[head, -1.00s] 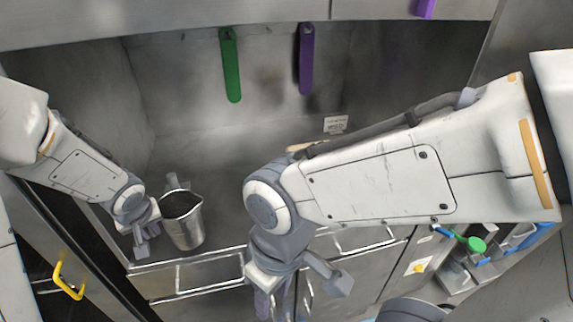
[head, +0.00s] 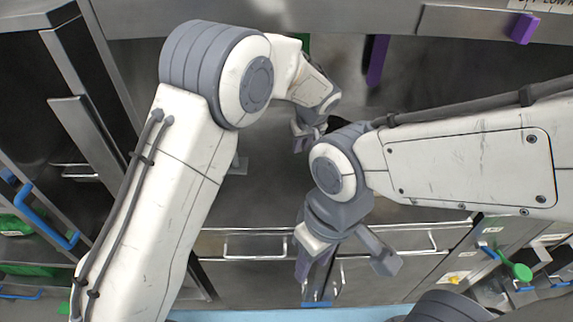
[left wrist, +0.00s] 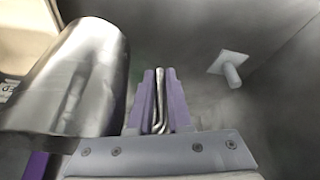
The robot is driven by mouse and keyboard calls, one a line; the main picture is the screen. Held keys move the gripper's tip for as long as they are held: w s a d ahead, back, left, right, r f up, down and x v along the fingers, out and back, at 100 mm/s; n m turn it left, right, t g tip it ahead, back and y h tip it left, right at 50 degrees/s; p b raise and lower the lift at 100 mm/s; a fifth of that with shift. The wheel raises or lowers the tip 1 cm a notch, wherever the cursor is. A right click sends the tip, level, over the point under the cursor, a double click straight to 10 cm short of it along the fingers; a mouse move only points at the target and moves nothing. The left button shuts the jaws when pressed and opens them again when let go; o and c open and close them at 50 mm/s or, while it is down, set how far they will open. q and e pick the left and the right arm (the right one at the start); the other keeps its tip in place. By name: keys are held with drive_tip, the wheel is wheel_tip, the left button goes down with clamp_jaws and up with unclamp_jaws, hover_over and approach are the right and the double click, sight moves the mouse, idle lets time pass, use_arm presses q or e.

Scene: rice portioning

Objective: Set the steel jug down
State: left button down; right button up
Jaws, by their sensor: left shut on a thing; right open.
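The steel jug (left wrist: 75,80) fills the left of the left wrist view, a shiny metal vessel. Its thin bent handle (left wrist: 159,95) lies between the purple fingers of my left gripper (left wrist: 160,78), which is shut on it. In the head view my left gripper (head: 308,135) is near the middle of the steel counter, and the jug is mostly hidden behind my arms. I cannot tell whether its base touches the counter. My right gripper (head: 345,262) is open and empty in front of the counter's drawers, lower and nearer than the left.
The steel counter (head: 270,185) shows bare between my arms. A purple strip (head: 377,60) hangs at the back. Drawers with bar handles (head: 255,245) run along the front. A small pale square fitting (left wrist: 229,64) shows right of the fingers in the left wrist view.

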use_arm(q)
drive_tip(key=a+f+p, duration=0.1)
drive_tip(key=a+f, duration=0.1)
drive_tip(key=a, duration=0.1)
drive_tip(key=w+a+f+p, duration=0.1)
drive_tip(key=a+f, duration=0.1)
drive_tip(key=a, duration=0.2)
drive_tip(key=a+f+p, duration=0.1)
drive_tip(key=a+f, duration=0.1)
drive_tip(key=a, duration=0.1)
drive_tip(key=shift+w+a+f, duration=0.1)
drive_tip(key=shift+w+a, duration=0.15)
drive_tip(key=shift+w, duration=0.1)
wheel_tip(320, 180, down, 4)
drive_tip(key=shift+r+p, duration=0.1)
drive_tip(key=shift+p, duration=0.5)
drive_tip(key=shift+f+b, duration=0.3)
drive_tip(key=c, duration=0.8)
unclamp_jaws()
drive_tip(key=shift+c, duration=0.2)
